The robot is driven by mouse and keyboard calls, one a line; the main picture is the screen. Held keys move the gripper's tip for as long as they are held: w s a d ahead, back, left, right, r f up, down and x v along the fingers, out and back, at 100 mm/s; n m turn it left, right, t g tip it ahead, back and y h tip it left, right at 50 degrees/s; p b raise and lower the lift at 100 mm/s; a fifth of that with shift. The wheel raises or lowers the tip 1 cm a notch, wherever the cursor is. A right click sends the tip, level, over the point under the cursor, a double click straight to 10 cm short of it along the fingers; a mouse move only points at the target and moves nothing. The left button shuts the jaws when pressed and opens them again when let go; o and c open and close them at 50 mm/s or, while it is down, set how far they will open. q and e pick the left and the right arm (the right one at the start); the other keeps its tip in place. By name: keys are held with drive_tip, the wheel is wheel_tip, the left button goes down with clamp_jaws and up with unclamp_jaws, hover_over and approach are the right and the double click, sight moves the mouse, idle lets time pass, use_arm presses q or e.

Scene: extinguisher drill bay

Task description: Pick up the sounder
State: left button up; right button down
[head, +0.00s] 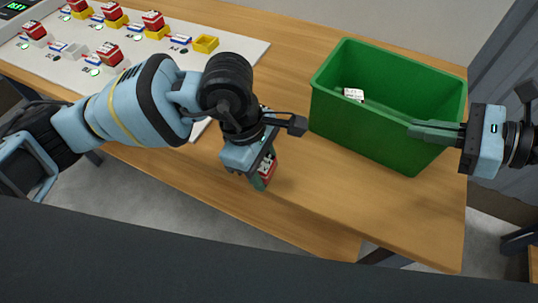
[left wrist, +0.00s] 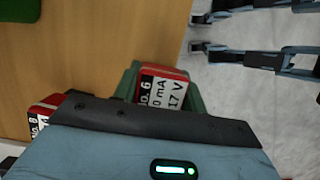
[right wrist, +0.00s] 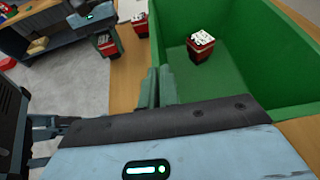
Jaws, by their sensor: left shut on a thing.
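My left gripper (head: 262,180) is shut on a red sounder (head: 267,167) with a white label, near the table's front edge. In the left wrist view the held sounder (left wrist: 163,90) reads No. 6 and 17 V, with a green finger on each side. Another red sounder (left wrist: 43,115), marked No. 8, shows partly beside the gripper body. A red sounder with a white top (right wrist: 201,46) stands inside the green bin; in the head view only its top (head: 353,94) shows. My right gripper (head: 412,130) is over the bin, its fingers (right wrist: 160,72) together with nothing between them.
The green bin (head: 365,135) stands on the wooden table (head: 330,200) at the right. A white board (head: 240,62) at the back left carries several red sounders, some in yellow holders, and an empty yellow holder (head: 205,43). Table in front of the bin is clear.

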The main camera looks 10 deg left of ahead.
use_arm(q)
drive_tip(key=shift+s+a, duration=0.1)
drive_tip(key=shift+s, duration=0.2)
drive_tip(key=o, duration=1.1)
drive_tip(key=shift+r, duration=0.15)
drive_tip(key=v, duration=1.1)
drive_tip(key=shift+a+r, duration=0.15)
drive_tip(key=shift+r, duration=0.25)
